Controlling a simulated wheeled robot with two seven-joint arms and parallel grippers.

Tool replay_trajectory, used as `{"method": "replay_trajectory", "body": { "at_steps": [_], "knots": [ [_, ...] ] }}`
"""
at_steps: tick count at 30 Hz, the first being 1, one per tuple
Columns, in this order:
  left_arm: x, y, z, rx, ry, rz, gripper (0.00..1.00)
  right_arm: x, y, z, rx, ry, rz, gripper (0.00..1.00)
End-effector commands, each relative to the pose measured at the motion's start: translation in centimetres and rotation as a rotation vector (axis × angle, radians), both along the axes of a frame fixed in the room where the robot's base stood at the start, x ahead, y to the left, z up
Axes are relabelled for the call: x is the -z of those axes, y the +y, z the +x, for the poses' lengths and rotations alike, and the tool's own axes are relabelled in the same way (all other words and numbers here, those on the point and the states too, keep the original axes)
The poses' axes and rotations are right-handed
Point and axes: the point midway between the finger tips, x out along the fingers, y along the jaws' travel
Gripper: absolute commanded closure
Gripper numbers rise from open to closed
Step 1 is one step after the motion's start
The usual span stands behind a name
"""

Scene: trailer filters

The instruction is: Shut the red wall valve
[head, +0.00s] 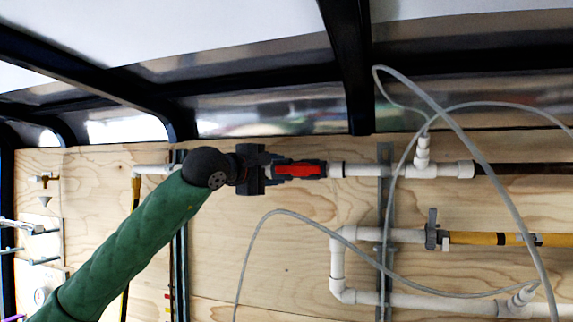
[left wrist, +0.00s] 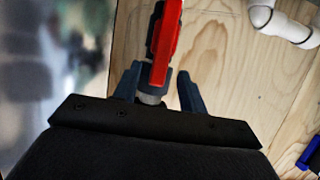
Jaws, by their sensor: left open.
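The red wall valve (head: 297,170) sits on a white pipe against the plywood wall, with its red handle lying along the pipe. The red handle (left wrist: 165,42) also shows in the left wrist view, over a dark valve body. My left gripper (head: 262,169) is at the left end of the valve, in line with the pipe. In the left wrist view my left gripper (left wrist: 158,75) is open, with the handle's near end and a light pipe piece between its blue fingers, closer to the left finger. Contact cannot be told. My right gripper is not in view.
Grey hoses (head: 455,120) loop in front of the wall at right. White pipes (head: 400,303) and a yellow pipe (head: 475,238) run below the valve. A dark frame beam (head: 345,60) stands above. The plywood (head: 285,265) below the valve is mostly bare.

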Motion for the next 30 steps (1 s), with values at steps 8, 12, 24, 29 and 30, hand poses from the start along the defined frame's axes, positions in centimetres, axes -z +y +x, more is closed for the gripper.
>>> {"method": "replay_trajectory", "body": {
  "at_steps": [8,12,24,29,30],
  "knots": [
    [-0.3,-1.9,2.2,0.001,0.001,0.0,0.58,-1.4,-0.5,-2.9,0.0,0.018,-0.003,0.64],
    [-0.2,-2.5,2.9,0.001,-0.001,-0.001,0.58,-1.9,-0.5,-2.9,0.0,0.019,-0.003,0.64],
    [0.1,-2.8,3.3,0.001,0.0,0.0,0.58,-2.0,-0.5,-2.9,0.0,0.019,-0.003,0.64],
    [0.1,-2.8,3.3,0.001,0.0,0.0,0.88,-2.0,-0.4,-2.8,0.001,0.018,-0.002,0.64],
    [0.1,-2.8,3.3,0.001,0.0,0.0,0.95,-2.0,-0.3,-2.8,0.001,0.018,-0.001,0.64]
  ]
}}
